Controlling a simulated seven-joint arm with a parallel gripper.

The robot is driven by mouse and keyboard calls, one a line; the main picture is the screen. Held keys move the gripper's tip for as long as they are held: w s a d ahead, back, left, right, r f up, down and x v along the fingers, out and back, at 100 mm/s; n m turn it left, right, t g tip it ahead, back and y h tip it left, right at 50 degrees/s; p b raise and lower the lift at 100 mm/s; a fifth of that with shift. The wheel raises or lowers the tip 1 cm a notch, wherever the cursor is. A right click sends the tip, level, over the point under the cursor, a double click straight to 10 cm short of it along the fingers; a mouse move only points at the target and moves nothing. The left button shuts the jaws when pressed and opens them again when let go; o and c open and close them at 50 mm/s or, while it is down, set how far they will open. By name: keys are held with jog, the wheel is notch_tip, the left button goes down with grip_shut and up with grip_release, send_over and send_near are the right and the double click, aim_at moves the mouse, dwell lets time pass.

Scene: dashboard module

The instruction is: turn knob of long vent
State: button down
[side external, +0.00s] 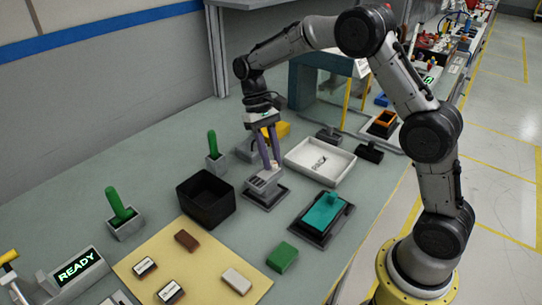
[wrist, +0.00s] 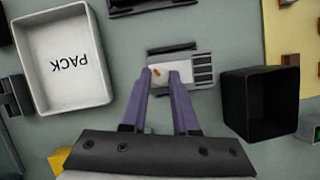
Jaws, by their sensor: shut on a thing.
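The long vent (side external: 264,187) is a light grey slatted block on a dark base on the table. In the wrist view its dark slats (wrist: 203,69) show to the right of its knob.
A black open box (side external: 205,199) stands left of the vent. A white tray marked PACK (side external: 300,177) lies to its right, close by. A teal block on a dark base (side external: 322,212) is in front.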

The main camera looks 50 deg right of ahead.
jog(key=shift+d+m+t+y, duration=0.15)
jog(key=shift+m+y, duration=0.15)
jog(key=shift+m, duration=0.65)
jog(key=shift+m+t+y, duration=0.15)
jog(key=shift+m+y, duration=0.15)
jog(key=shift+m, duration=0.65)
dwell(1.9)
jog(key=c, duration=0.7)
grip_release()
jog(key=shift+o, duration=0.2)
jog(key=shift+r, duration=0.1)
jog(key=v, duration=1.3)
jog(key=shift+w+d+r, duration=0.15)
jog(key=shift+r, duration=0.1)
